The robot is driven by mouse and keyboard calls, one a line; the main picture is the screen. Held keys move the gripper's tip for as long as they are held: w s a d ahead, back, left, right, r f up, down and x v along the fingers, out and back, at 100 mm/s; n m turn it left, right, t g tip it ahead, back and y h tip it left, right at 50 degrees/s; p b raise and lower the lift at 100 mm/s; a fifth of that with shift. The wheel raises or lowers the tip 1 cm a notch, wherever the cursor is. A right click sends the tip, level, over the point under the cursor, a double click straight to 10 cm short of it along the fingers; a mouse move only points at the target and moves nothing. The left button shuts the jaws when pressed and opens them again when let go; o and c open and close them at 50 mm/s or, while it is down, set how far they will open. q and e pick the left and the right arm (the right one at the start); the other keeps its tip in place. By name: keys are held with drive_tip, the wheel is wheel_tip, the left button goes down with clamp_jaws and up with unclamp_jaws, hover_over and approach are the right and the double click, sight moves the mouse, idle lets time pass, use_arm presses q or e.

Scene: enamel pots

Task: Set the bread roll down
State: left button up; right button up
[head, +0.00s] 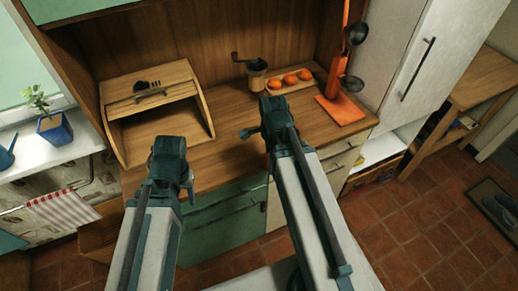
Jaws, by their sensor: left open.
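I see no clear bread roll. Three round orange things (290,80) sit on a small wooden board (283,90) at the back of the counter; they are too small to tell whether they are rolls or fruit. My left gripper (168,150) is open in front of the wooden bread box (206,107), with nothing visible in it. My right gripper (270,112) is over the counter, in front of the board; its fingers are too dark to read, and I cannot tell whether it holds anything.
The bread box's front is open and its visible inside looks empty. A dark grinder (256,73) stands beside the board. An orange utensil stand (341,105) with hanging dark ladles is at the right. The wooden counter (225,147) is bare between my grippers.

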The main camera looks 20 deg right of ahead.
drive_tip(key=shift+s+d+r, duration=0.1)
drive_tip(key=shift+s, duration=0.65)
drive_tip(key=shift+s+d+r, duration=0.1)
drive_tip(key=shift+s, duration=0.6)
